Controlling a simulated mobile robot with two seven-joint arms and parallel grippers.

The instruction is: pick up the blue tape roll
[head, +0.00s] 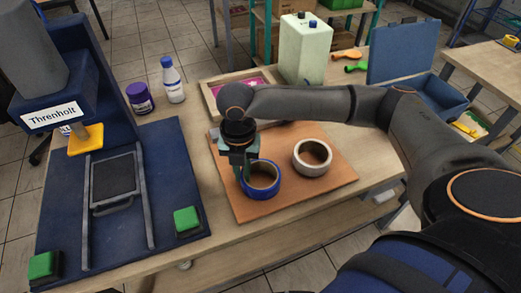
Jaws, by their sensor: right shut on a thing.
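The blue tape roll (262,191) lies on the brown board in the middle of the head view, its opening facing up. My right gripper (244,178) points down at the roll's left side and is shut on its wall. The fingertips are partly hidden against the roll, and the roll looks to be at or very near the board's surface. A white tape roll (297,160) lies on the same board just to the right, apart from the blue one. My left gripper is not in view.
The brown board (285,207) rests on the wooden table. A blue press labelled Threnholt (55,115) stands at left, with green buttons (187,220) on its base.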

